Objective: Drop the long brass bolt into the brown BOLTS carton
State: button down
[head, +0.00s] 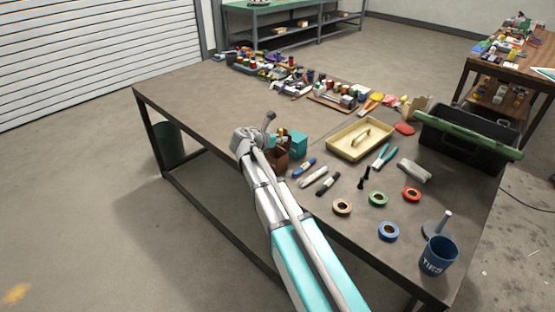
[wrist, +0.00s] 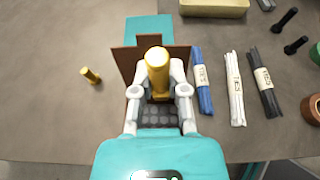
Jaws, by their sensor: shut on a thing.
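My gripper (wrist: 158,92) is shut on the long brass bolt (wrist: 157,68), which stands between its fingers with its round head toward the wrist camera. The brown carton (wrist: 124,62) shows behind and to both sides of the fingers, so the bolt appears over or near its opening; its height above the carton I cannot tell. The carton also shows in the head view (head: 283,163), partly hidden by my arm. Its label is not visible. Another, smaller-looking brass bolt (wrist: 90,75) lies on the table left of the carton in the wrist view.
A teal box (head: 299,144) stands right behind the carton. Bundled blue, white and black sticks (head: 304,168) lie to the right. A cream tray (head: 341,150), pliers (head: 382,157), tape rolls (head: 378,199) and a blue cup (head: 437,256) are farther right. The table's left is clear.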

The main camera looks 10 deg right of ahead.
jog(key=c, duration=0.6)
grip_release()
jog(key=shift+s, duration=0.15)
jog(key=s+d+f+m+g+y+p, duration=0.2)
jog(key=s+m, duration=0.4)
jog(key=s, duration=0.1)
jog(key=s+d+f+m+g+y+p, duration=0.2)
jog(key=s+m+g, duration=0.1)
jog(key=s+m, duration=0.35)
jog(key=shift+s+a+m+g+y+p, duration=0.55)
jog(key=shift+s+m+y, duration=0.6)
jog(key=shift+s+m, duration=1.2)
jog(key=shift+s+a+m+g+y+p, duration=0.55)
jog(key=shift+s+m+y, duration=0.55)
jog(key=shift+s+m, duration=1.25)
jog(key=shift+s+a+m+g+y+p, duration=0.3)
jog(key=shift+s+a+m+y+p, duration=0.75)
jog(key=shift+s, duration=2)
jog(key=shift+d+m+b, duration=0.4)
jog(key=shift+m, duration=0.2)
